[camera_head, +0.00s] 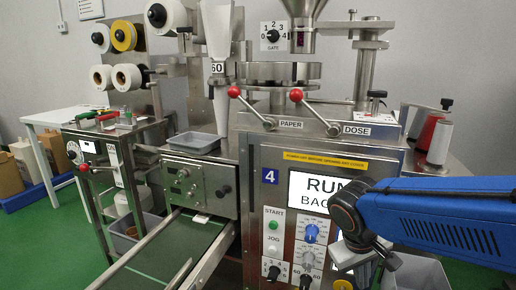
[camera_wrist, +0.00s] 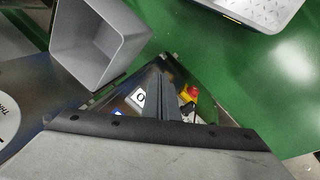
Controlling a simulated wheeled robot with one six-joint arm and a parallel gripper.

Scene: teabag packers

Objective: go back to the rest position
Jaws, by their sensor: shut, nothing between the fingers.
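My gripper (camera_wrist: 160,98) shows in the wrist view as dark grey fingers pressed together, with nothing between them. In the head view my blue arm reaches in from the right, in front of the packing machine's panel. Its wrist hangs at the lower right, over the lower part of the panel; the fingertips cannot be made out there. The machine's screen (camera_head: 322,190) reads RUN and is partly covered by my arm. A red and yellow button (camera_wrist: 191,94) shows just right of the fingers in the wrist view.
A grey bin (camera_wrist: 97,45) stands at the upper left of the wrist view, with green floor (camera_wrist: 225,65) to its right. In the head view, a green conveyor (camera_head: 178,246) runs out at lower left. Red-knobbed levers (camera_head: 296,95) stick out above the panel.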

